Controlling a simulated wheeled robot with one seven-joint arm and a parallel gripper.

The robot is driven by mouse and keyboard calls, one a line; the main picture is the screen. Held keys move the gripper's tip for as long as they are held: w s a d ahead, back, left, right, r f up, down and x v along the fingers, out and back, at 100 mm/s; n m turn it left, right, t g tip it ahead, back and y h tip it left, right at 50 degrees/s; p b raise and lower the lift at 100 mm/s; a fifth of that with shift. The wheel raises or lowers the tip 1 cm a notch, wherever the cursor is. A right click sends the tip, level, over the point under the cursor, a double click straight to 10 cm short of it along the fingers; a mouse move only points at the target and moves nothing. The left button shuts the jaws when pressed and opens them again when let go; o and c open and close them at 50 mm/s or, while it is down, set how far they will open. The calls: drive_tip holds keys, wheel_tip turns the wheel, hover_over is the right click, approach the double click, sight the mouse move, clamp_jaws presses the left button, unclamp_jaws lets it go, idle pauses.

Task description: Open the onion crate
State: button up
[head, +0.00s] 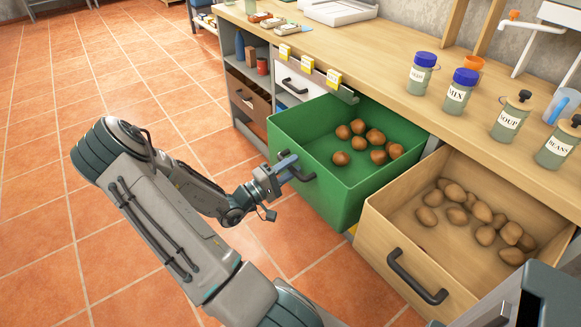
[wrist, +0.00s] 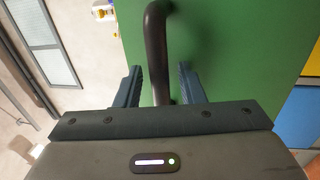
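The green crate (head: 345,198) is pulled well out from under the counter, like a drawer. Several round brown onions (head: 375,140) lie inside it. Its dark handle (head: 297,170) is on the front face and also shows in the wrist view (wrist: 157,45). My gripper (head: 288,166) is at this handle. In the wrist view its two fingers (wrist: 160,88) stand on either side of the handle bar, with small gaps visible, so it looks open around the bar and not clamped. The far side of the handle contact is hidden in the head view.
A wooden crate (head: 375,235) with several potato-like items stands pulled out at the right. A white drawer (head: 290,82) and a brown crate (head: 249,97) are further left. Jars (head: 421,73) stand on the counter (head: 375,55). The tiled floor (head: 60,170) at left is clear.

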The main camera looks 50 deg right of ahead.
drive_tip(key=v, duration=1.3)
drive_tip(key=shift+a+p, duration=0.35)
drive_tip(key=shift+a, duration=0.05)
